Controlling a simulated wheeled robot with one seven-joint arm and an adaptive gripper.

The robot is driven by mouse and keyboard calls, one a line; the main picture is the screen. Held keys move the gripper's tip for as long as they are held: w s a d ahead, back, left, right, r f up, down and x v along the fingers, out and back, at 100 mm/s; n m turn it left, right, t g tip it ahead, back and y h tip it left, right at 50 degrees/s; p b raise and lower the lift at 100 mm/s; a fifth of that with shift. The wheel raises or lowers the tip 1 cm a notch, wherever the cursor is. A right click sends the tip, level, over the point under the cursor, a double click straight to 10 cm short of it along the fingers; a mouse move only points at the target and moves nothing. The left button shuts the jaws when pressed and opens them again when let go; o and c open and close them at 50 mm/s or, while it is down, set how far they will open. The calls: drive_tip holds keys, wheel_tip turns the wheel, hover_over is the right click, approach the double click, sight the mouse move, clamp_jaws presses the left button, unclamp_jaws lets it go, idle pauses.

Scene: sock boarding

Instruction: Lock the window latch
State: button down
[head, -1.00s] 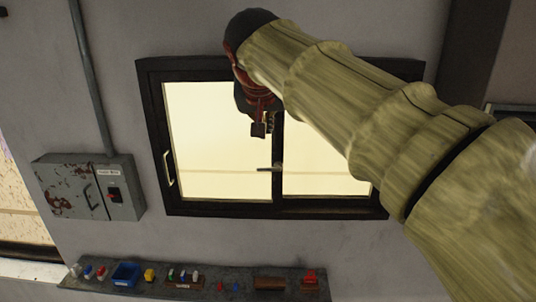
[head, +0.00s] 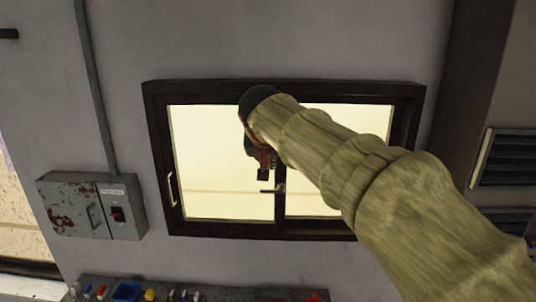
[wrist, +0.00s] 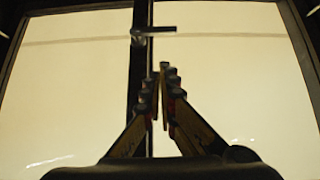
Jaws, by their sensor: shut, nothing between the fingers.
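The window (head: 160,200) has a dark frame and two bright panes. Its latch (head: 272,189) is a small dark handle on the middle post, lying about level and pointing left in the head view. In the wrist view the latch (wrist: 155,31) sits at the top of the post and its lever points right. My gripper (head: 264,176) is just above the latch in the head view, with its fingers partly hidden by my arm. In the wrist view my gripper (wrist: 163,72) has its fingertips together and empty, beside the post and apart from the latch.
A pale pull handle (head: 171,189) is on the window's left side. A grey electrical box (head: 92,206) hangs on the wall at left, with a pipe above it. A shelf (head: 210,287) with several small items runs below the window. A vent (head: 505,158) is at right.

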sight(273, 189)
drive_tip(key=f, duration=0.4)
drive_tip(key=shift+w+d+f+p, duration=0.1)
drive_tip(key=shift+w+f+p, duration=0.25)
drive_tip(key=shift+f, duration=0.05)
drive_tip(key=shift+s, duration=0.1)
